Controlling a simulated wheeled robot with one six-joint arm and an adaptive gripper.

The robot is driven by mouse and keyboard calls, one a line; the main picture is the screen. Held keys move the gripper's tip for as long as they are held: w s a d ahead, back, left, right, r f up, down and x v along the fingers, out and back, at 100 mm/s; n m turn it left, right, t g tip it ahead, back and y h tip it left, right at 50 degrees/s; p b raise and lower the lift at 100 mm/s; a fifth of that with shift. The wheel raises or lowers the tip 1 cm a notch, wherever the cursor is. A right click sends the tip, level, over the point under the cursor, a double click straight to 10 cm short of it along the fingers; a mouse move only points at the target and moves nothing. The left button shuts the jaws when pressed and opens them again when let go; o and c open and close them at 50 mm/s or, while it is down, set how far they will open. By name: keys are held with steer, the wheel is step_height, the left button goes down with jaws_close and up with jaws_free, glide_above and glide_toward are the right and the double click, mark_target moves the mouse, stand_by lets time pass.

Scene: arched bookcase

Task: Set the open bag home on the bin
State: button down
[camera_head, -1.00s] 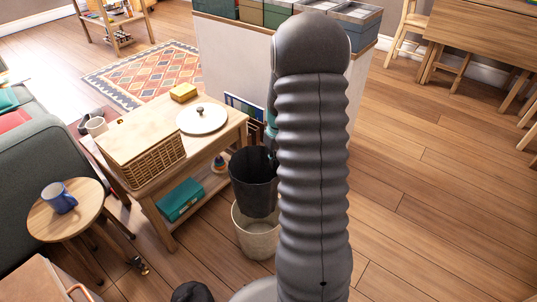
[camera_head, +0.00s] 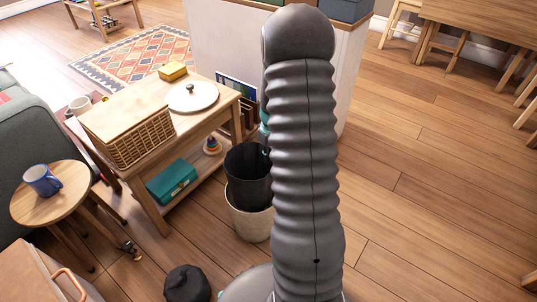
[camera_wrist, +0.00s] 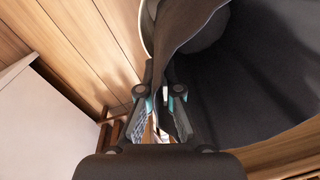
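The black open bag (camera_head: 246,172) hangs upright with its mouth up, at the middle of the head view. Its lower part is hidden inside the cream bin (camera_head: 250,224), which stands on the floor; I cannot tell how deep it reaches. In the wrist view, the bag (camera_wrist: 265,75) opens wide at the right, and a pale curved edge of the bin (camera_wrist: 146,25) shows behind its wall. My gripper (camera_wrist: 166,92) is shut on the bag's rim, with the wall pinched between the fingers. In the head view my arm hides most of the gripper.
A wooden table (camera_head: 205,118) with a wicker basket (camera_head: 128,135) and a white lid (camera_head: 192,97) stands left of the bin. A white cabinet (camera_head: 225,55) is behind. A black rounded object (camera_head: 187,284) lies in front. Floor (camera_head: 420,200) at right is clear.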

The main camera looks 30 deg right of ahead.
step_height(320, 180, down, 12)
steer(key=b, duration=0.7)
steer(key=shift+b, duration=0.4)
steer(key=c, duration=1.2)
jaws_free()
steer(key=shift+c, duration=0.2)
step_height(320, 180, up, 12)
steer(key=d, duration=0.1)
